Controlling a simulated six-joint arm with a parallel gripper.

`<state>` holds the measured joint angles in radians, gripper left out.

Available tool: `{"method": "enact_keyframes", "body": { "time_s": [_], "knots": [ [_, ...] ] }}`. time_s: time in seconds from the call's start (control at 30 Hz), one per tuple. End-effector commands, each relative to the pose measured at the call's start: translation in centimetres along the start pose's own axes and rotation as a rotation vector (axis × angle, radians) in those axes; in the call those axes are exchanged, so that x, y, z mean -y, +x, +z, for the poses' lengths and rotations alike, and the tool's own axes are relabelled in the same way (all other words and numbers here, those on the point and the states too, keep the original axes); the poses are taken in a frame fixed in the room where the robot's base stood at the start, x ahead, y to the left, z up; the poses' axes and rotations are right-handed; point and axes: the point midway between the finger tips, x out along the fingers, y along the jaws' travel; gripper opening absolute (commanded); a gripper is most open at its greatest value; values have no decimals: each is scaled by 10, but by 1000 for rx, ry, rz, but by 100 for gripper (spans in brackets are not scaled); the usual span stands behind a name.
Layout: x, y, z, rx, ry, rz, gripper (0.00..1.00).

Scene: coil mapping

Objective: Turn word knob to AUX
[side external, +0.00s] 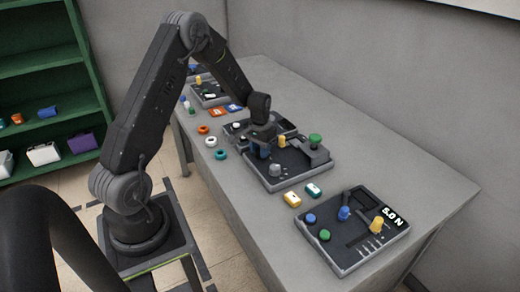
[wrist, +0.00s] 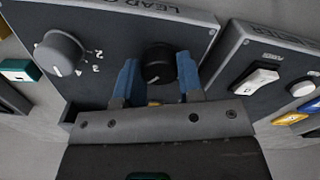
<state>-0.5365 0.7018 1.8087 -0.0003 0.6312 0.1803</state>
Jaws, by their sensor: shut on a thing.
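My gripper (wrist: 158,76) has its blue fingers on either side of a black round knob (wrist: 158,62) and is shut on it. The knob stands on a dark panel (wrist: 110,32) whose edge lettering is partly cut off. No words show around this knob, so its setting cannot be read. In the side view my gripper (side external: 263,150) points down onto the middle panel (side external: 285,183) and hides the black knob. A grey knob (wrist: 60,53) with a white pointer line and numbers stands on the same panel, apart from my gripper.
A second panel (wrist: 235,62) with a white rocker switch (wrist: 254,82) lies close by. A green knob (side external: 315,139) and a yellow knob (side external: 282,141) stand near my gripper. The table's right side is clear.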

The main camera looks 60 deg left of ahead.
Motion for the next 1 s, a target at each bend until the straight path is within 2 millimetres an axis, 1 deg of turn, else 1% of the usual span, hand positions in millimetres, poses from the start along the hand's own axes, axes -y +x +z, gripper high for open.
{"method": "enact_keyframes", "body": {
  "time_s": [0.1,0.3,0.77,0.8,1.0],
  "knots": [
    [0,0,0,0,51,0,11],
    [0,0,0,0,98,0,11],
    [0,0,0,0,111,0,11],
    [0,0,0,0,111,0,38],
    [0,0,0,0,110,0,57]
  ]
}}
